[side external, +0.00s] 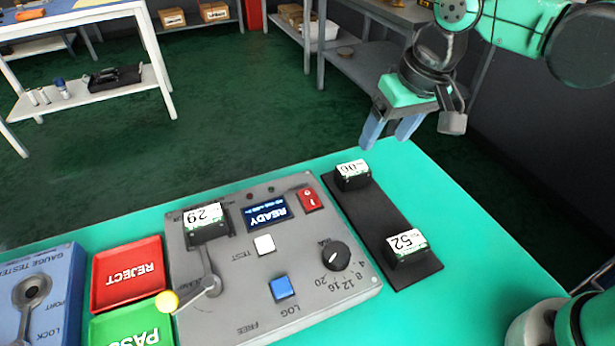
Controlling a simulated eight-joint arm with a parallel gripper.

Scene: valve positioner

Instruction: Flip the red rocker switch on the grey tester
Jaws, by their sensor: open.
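The grey tester (243,308) lies on the green table. Its red rocker switch (311,200) is at the tester's upper right corner, right of a lit display (267,213) reading READY. I cannot tell for certain which side of the rocker is pressed. My gripper (388,138) is open and empty, with blue fingers pointing down. It is in the air near the far edge of the table, above and to the right of the switch, and apart from it.
A black strip (377,222) right of the tester holds blocks marked 06 (352,175) and 52 (406,248). Left are the REJECT tray (127,273), PASS tray (130,330) and blue gauge tester (62,258).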

